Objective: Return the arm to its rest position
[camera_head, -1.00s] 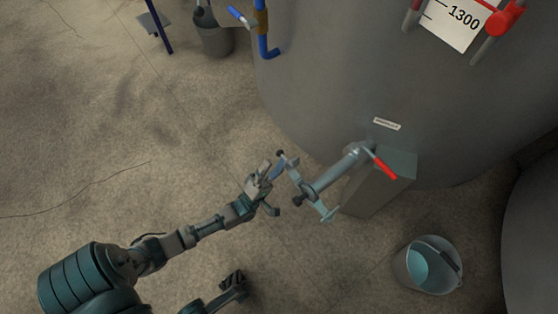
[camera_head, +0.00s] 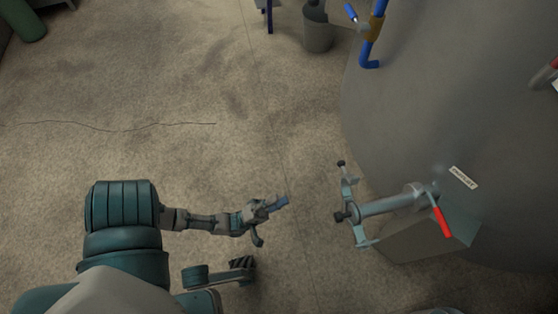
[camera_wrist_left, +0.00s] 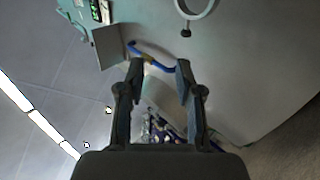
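My left arm comes in from the lower left of the head view. Its gripper (camera_head: 268,219) is above the bare floor, left of the tank's outlet fitting and clear of it. In the left wrist view the two fingers of this gripper (camera_wrist_left: 160,74) stand apart with nothing held between them. The outlet pipe (camera_head: 388,205) has a clamp-like cross piece (camera_head: 350,208) at its free end and a red lever (camera_head: 441,221) near the tank. My right gripper is not in the head view.
The large grey tank (camera_head: 430,110) fills the right side. A box-like block (camera_head: 425,245) is below the outlet. A blue pipe (camera_head: 370,50) runs down the tank, with a grey bucket (camera_head: 318,33) to its left. The floor (camera_head: 200,90) at left and centre is mostly clear.

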